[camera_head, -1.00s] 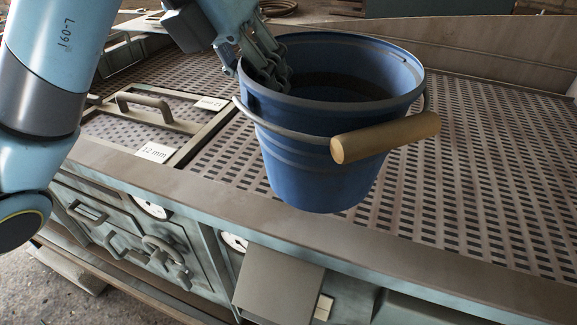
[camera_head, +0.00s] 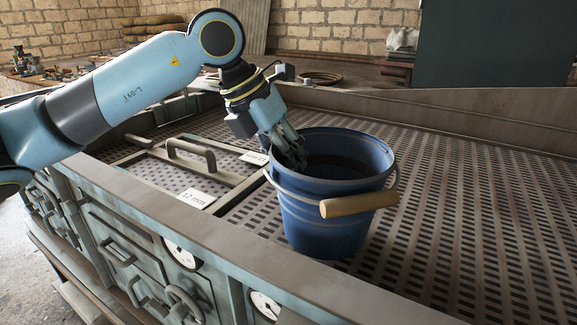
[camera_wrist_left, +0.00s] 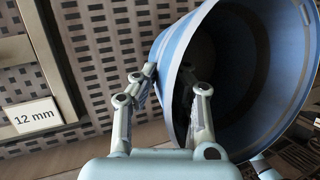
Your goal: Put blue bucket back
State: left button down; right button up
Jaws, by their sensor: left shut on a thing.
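The blue bucket (camera_head: 325,222), with a wire bail and a wooden handle grip (camera_head: 358,204), is upright over the perforated tabletop (camera_head: 440,220), close to its front edge. I cannot tell whether its base touches the surface. My left gripper (camera_head: 292,158) reaches down to the bucket's left rim and is shut on it. In the left wrist view, the gripper's fingers (camera_wrist_left: 172,78) sit on either side of the bucket wall (camera_wrist_left: 192,32). The inside of the bucket is dark. My right gripper is out of view.
A framed hatch with a handle (camera_head: 190,155) and a "12 mm" label (camera_head: 197,198) lies left of the bucket. A raised wall (camera_head: 450,110) runs along the back. The perforated surface right of the bucket is clear.

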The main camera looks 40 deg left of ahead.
pick_arm(q)
jog(key=shift+f, duration=0.85)
jog(key=c, duration=1.9)
grip_release()
jog(key=shift+f, duration=0.1)
jog(key=o, duration=0.4)
